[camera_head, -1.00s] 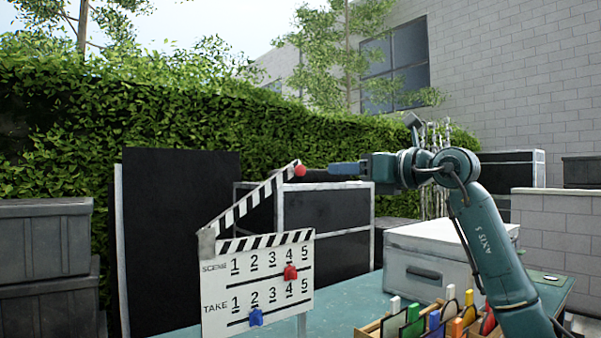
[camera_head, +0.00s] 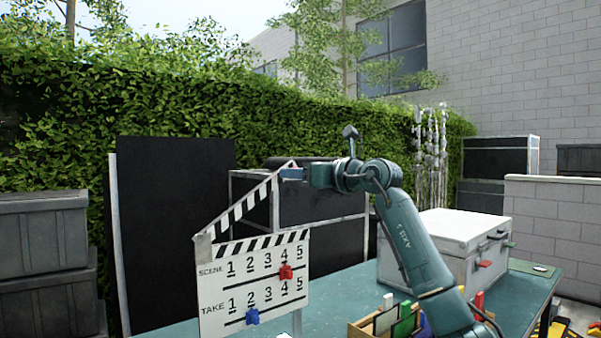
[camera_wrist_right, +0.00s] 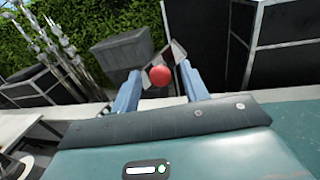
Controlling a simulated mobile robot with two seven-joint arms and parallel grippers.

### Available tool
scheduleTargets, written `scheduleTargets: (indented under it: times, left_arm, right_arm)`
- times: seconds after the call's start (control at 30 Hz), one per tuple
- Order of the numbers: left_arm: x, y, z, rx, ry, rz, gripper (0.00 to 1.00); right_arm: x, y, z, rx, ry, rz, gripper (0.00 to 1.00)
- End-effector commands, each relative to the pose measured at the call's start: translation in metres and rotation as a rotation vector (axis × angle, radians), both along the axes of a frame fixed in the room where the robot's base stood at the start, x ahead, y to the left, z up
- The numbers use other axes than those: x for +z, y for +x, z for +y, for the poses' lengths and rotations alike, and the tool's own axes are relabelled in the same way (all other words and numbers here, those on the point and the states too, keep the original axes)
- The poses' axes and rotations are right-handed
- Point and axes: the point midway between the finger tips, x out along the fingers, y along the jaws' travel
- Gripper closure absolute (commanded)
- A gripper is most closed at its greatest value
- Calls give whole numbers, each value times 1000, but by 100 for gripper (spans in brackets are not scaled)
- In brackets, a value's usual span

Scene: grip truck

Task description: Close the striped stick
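The striped stick (camera_head: 246,204) of the clapperboard (camera_head: 252,290) is raised at a slant, hinged at the board's upper left corner, with a wedge gap to the striped top edge of the board. My right gripper (camera_head: 284,173) is at the stick's raised free end. In the right wrist view the red ball (camera_wrist_right: 159,76) on the stick's end sits between my two blue fingers, which are apart with a visible gap on each side. In the head view the gripper hides the ball. My left gripper is not in view.
The clapperboard stands at the teal table (camera_head: 340,295). A wooden box (camera_head: 362,330) of coloured pieces is at the front, partly behind my right arm. A white case (camera_head: 440,245) stands behind the arm. Black panels and crates line the hedge (camera_head: 300,125).

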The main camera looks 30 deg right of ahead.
Motion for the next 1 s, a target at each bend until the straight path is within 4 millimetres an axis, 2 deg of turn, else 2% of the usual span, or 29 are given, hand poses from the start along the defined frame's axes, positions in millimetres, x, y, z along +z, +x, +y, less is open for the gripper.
scheduleTargets:
  times: [0.07,0.53,0.87,1.0]
  left_arm:
    - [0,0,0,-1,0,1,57]
    - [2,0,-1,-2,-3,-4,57]
    - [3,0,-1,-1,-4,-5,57]
    - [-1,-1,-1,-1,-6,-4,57]
  right_arm:
    - [0,0,0,0,0,0,61]
    - [0,-1,0,0,0,0,100]
    - [-1,0,0,1,3,1,100]
    - [-7,0,-3,1,27,3,100]
